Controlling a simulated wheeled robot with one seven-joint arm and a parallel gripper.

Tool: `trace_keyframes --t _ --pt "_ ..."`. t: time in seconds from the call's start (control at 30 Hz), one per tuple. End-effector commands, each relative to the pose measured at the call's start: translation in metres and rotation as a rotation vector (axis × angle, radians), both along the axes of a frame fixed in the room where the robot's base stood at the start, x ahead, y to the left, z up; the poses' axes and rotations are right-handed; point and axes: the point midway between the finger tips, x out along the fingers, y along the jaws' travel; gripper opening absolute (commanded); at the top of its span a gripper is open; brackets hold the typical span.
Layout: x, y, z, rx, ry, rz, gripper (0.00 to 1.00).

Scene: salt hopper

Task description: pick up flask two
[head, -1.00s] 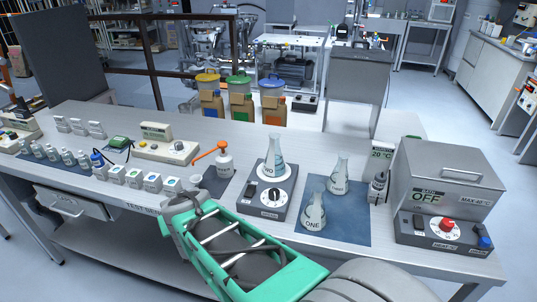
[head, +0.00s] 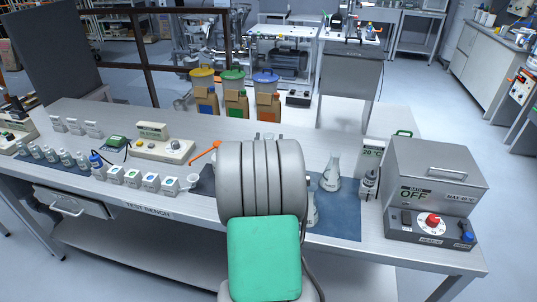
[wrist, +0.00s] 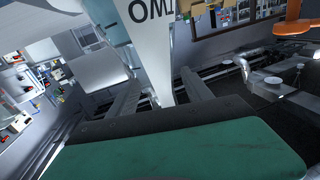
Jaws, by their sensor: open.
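Flask two (wrist: 152,35) fills the top middle of the wrist view. Its "TWO" label shows upside down, and its pale body narrows toward my jaws. In the head view my arm hides nearly all of it; only a bit of glass shows above my arm. My gripper (wrist: 160,88) is open, with one grey finger to each side of the narrow part of the flask. I cannot tell whether either finger touches it. My gripper is hidden in the head view behind my grey and green arm links.
Flask one (head: 313,210), partly hidden, and another flask (head: 331,173) stand on the blue mat (head: 345,218). The bath (head: 435,180) stands at the right.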

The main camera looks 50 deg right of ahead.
Motion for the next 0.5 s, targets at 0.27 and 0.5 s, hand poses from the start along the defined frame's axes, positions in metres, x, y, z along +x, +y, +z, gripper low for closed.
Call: trace_keyframes --t 0.27,0.5 --pt "0.0059 -0.0073 -0.0007 0.0 0.0 0.002 0.58" --pt "0.0058 -0.007 -0.0006 0.0 0.0 0.002 0.4"
